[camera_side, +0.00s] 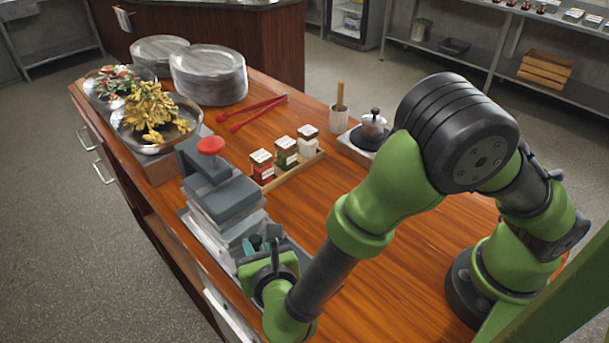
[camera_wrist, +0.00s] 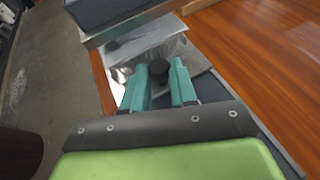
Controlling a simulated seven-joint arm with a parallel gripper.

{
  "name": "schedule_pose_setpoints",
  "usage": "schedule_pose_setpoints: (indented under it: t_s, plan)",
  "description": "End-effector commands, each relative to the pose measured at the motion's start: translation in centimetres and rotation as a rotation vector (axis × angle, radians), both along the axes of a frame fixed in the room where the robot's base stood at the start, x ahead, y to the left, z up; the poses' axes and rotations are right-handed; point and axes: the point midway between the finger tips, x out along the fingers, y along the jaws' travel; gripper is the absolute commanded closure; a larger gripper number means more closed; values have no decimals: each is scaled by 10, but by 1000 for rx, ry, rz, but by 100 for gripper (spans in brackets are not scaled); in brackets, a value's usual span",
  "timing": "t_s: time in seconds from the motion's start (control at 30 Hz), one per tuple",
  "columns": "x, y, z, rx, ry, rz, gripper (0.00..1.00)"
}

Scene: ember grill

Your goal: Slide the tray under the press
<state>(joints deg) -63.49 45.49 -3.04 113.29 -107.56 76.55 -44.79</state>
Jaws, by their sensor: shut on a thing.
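The press (camera_side: 225,197) is a grey stepped block with a red knob on top, near the left edge of the counter. In the wrist view the underside edge of its upper block (camera_wrist: 110,14) crosses the top. The tray (camera_wrist: 178,52) is shiny silver, with a dark round knob (camera_wrist: 158,67) at its near side. Its far part passes out of sight below the press block. My gripper (camera_wrist: 163,88) has its two teal fingers on either side of the knob, shut on it. In the side view my gripper (camera_side: 264,246) is low, just in front of the press and hides most of the tray.
A spice rack (camera_side: 287,170) with three jars stands right of the press. The counter's left edge is close to the press.

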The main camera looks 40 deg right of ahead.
Motion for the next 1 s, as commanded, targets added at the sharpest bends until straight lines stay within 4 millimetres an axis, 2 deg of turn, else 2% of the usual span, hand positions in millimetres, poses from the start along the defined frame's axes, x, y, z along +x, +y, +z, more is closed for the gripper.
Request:
schedule_pose_setpoints:
  t_s: [0.03, 0.07, 0.1, 0.13, 0.37, 0.53, 0.67, 1.0]
  plan:
    - [5, 0, 1, 1, -4, 6, 100]
    - [5, 0, 1, 0, -3, 6, 72]
    - [5, 0, 1, 0, -3, 6, 65]
    - [5, 0, 1, 0, -3, 6, 63]
    - [3, 1, 1, 0, -2, 5, 63]
    - [-9, 6, 6, 2, -2, 6, 63]
    - [-32, 16, 16, 4, -1, 7, 63]
    - [-102, 45, 48, 2, -2, 7, 63]
